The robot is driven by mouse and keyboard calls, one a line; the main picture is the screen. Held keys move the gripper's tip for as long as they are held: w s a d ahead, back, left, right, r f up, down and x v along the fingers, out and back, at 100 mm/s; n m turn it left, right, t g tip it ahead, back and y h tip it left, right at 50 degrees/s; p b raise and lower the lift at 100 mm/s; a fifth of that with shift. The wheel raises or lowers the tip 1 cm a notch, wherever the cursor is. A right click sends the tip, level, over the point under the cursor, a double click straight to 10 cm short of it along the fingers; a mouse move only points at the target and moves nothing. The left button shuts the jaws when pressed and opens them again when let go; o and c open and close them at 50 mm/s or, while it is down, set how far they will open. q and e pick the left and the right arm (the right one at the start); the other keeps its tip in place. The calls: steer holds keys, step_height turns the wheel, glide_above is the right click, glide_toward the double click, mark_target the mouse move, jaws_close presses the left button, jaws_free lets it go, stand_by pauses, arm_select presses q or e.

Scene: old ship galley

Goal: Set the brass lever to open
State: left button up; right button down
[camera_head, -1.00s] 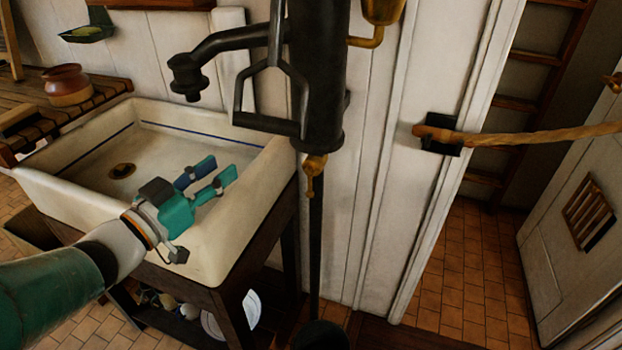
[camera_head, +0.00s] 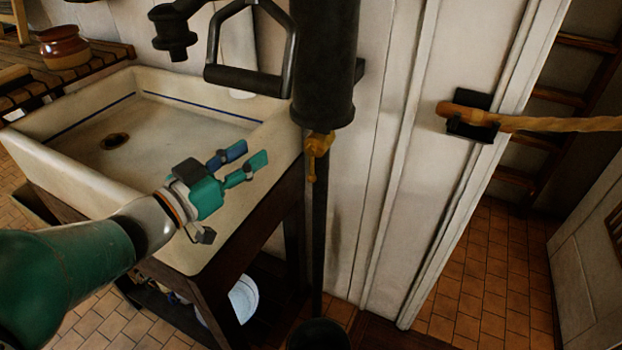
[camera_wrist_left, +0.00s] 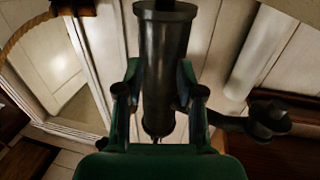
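The brass lever (camera_head: 318,148) is a small yellow fitting under the lower end of the black pump cylinder (camera_head: 322,65), on the dark pipe. Its handle appears to hang down along the pipe. My left gripper (camera_head: 257,154) is over the right part of the sink, left of the lever and apart from it. Its blue and green fingers are spread with nothing between them. In the left wrist view the gripper (camera_wrist_left: 160,95) is open too, with the pump cylinder (camera_wrist_left: 163,65) behind the gap. I cannot make out the lever there. My right gripper is not in view.
The white sink (camera_head: 60,165) stands on a dark wooden frame left of the pump. The black pump handle (camera_head: 245,82) hangs above its right edge. A rope (camera_head: 560,124) runs from a wall bracket across the doorway. A brown pot (camera_head: 63,46) stands at the upper left.

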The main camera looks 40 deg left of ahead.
arm_select(q)
steer(key=b, duration=1.2)
glide_toward(310, 167)
steer(key=w+p, duration=0.2)
steer(key=w, duration=0.1)
steer(key=w+p, duration=0.2)
steer(key=w, duration=0.1)
steer(key=w+a+p, duration=0.1)
steer(key=w+p, duration=0.1)
steer(key=w, duration=0.1)
steer(key=shift+w, duration=0.25)
jaws_close()
